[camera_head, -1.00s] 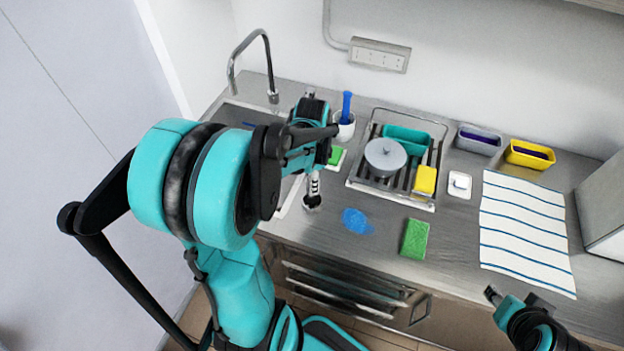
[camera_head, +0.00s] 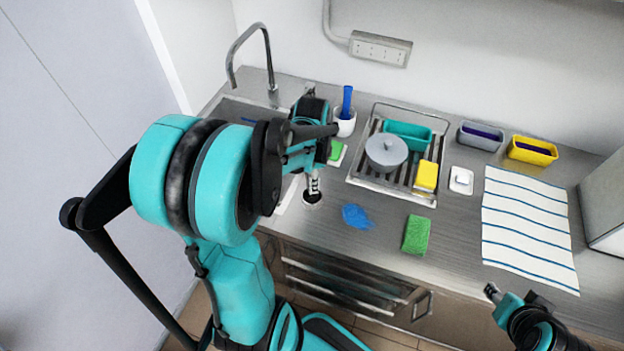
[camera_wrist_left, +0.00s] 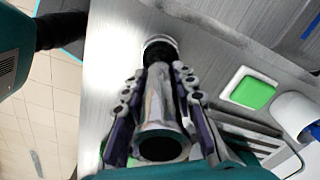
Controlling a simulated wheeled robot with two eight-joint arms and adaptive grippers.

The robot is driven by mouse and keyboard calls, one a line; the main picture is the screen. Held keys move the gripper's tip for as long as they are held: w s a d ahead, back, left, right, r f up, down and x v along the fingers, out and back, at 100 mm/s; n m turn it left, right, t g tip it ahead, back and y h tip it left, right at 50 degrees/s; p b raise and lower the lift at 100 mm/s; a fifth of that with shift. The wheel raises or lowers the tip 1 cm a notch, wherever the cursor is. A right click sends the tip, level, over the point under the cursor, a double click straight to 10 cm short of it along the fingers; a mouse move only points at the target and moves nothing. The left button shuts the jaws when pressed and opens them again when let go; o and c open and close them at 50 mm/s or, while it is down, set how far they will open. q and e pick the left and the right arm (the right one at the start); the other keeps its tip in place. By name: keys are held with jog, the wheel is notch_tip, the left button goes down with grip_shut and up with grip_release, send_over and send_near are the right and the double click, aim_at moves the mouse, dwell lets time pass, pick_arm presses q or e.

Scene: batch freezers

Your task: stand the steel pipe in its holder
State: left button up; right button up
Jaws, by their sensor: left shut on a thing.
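My left gripper (camera_wrist_left: 160,100) is shut on the steel pipe (camera_wrist_left: 156,118), a grey tube with its dark open end towards the wrist camera. In the head view, the left gripper (camera_head: 314,182) points down over a small round holder (camera_head: 312,199) with a dark opening at the counter's front left. The holder's pale rim (camera_wrist_left: 160,41) shows past the pipe's far end in the left wrist view. I cannot tell whether that end is inside the holder. The arm hides most of the pipe in the head view. My right gripper (camera_head: 492,291) hangs at the lower right, its jaws unclear.
A sink with a tap (camera_head: 268,60) lies behind the left arm. A white cup with a blue handle (camera_head: 346,112), a dish rack (camera_head: 428,198) with a grey pot (camera_head: 386,152), a blue cloth (camera_head: 356,216) and a green sponge (camera_head: 416,236) stand to the right. A striped towel (camera_head: 525,225) lies further right.

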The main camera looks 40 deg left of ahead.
pick_arm(q)
jog(key=shift+f+b, duration=0.6)
jog(key=shift+f, duration=0.05)
dwell(0.6)
jog(key=o, duration=0.7)
jog(key=shift+o, duration=0.3)
notch_tip(320, 180, up, 11)
jog(key=p, duration=0.9)
jog(key=shift+r, duration=0.1)
